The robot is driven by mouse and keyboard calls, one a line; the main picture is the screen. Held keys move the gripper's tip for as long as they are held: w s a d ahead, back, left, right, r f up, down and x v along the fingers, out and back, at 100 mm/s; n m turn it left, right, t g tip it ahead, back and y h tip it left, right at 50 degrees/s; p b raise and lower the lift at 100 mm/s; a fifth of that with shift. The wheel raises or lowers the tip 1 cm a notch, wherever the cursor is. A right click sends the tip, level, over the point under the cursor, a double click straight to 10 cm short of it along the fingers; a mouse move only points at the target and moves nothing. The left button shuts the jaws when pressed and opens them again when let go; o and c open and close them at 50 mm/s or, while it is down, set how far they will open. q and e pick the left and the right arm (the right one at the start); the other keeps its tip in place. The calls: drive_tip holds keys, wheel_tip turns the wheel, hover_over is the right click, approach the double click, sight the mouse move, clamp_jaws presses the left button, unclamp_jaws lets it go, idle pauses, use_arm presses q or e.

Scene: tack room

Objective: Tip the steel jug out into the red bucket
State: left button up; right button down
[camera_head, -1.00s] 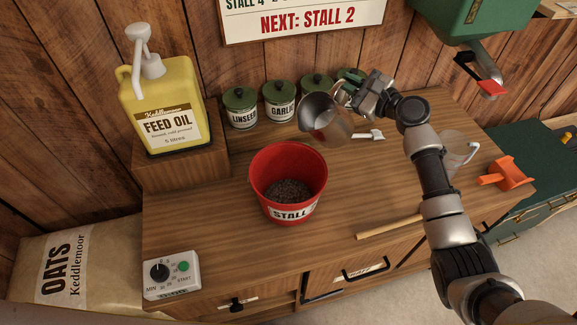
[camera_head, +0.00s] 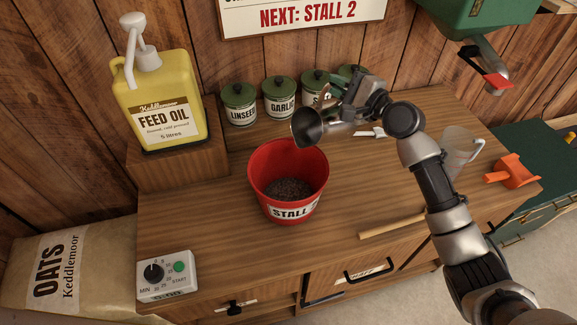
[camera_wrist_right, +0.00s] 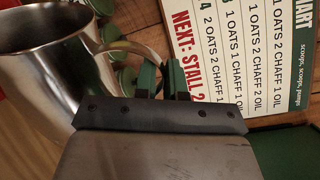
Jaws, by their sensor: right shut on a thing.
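The steel jug (camera_head: 309,126) is held tilted by my right gripper (camera_head: 345,107), with its mouth facing left and down toward the red bucket (camera_head: 262,177). The jug's lip is just above the bucket's back right rim. In the right wrist view the jug (camera_wrist_right: 45,85) fills the left side, and my right gripper (camera_wrist_right: 160,80) is shut on its handle. The bucket stands upright on the wooden bench, labelled STALL, with dark grainy feed in it. I cannot see anything flowing from the jug. My left gripper is out of view.
Several green-lidded tins (camera_head: 240,105) stand along the back wall. A yellow feed oil bottle (camera_head: 165,100) stands on a block at left. A timer (camera_head: 166,275), a wooden stick (camera_head: 392,226), a clear jug (camera_head: 458,150) and an orange scoop (camera_head: 513,172) also sit on the bench.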

sight(324, 92)
drive_tip(key=shift+s+a+n, duration=0.45)
drive_tip(key=shift+n, duration=0.15)
drive_tip(key=shift+s+a+r+n+p, duration=0.3)
drive_tip(key=shift+s+a, duration=0.15)
drive_tip(key=shift+a, duration=0.05)
drive_tip(key=shift+s+a+r+n+p, duration=0.3)
drive_tip(key=shift+s+a, duration=0.15)
drive_tip(key=shift+w+r, duration=0.1)
drive_tip(key=shift+w, duration=0.15)
drive_tip(key=shift+s+a+f+n+p, duration=0.25)
drive_tip(key=shift+s+a+n+p, duration=0.55)
drive_tip(key=shift+n, duration=0.3)
idle(1.4)
